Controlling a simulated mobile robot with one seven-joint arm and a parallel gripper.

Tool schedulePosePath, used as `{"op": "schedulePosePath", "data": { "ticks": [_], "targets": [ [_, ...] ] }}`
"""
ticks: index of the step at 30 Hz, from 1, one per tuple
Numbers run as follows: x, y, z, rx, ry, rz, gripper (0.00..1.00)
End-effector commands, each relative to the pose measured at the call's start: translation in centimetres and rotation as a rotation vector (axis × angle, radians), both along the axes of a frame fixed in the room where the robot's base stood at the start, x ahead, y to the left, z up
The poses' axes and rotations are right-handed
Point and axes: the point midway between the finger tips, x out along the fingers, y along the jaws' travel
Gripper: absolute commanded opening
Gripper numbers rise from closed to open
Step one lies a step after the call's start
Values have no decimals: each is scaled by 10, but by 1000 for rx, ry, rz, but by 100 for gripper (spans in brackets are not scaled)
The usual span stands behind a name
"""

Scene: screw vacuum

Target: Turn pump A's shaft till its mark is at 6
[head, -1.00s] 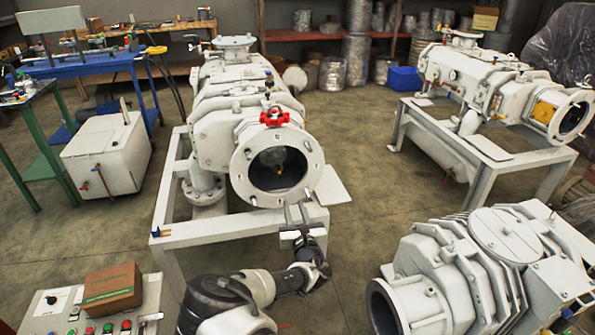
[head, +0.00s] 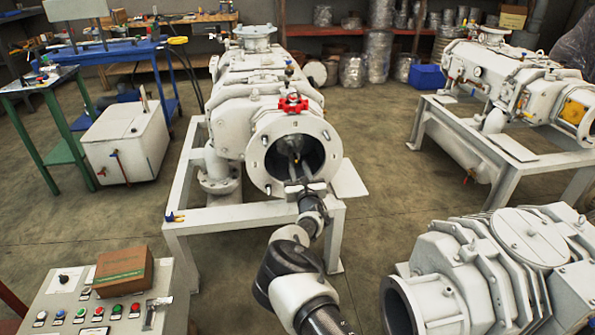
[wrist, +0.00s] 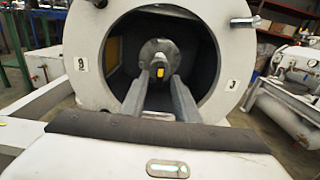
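My gripper (wrist: 163,82) is open. Its fingers reach into the bore, one each side below the stub; contact cannot be told.
A control panel (head: 55,310) with buttons and a cardboard box (head: 124,272) is at the lower left. Another pump (head: 480,262) lies close at the lower right; a third (head: 500,90) stands behind it. The pump's frame (head: 240,214) runs below the flange.

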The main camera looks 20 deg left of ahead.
Motion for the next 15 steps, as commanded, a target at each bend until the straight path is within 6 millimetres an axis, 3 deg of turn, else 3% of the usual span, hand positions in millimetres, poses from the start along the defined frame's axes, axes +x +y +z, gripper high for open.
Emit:
{"op": "schedulePosePath", "data": {
  "ticks": [6,15],
  "targets": [
    [14,7,-1,0,0,1,28],
    [16,8,0,0,1,0,28]
  ]
}}
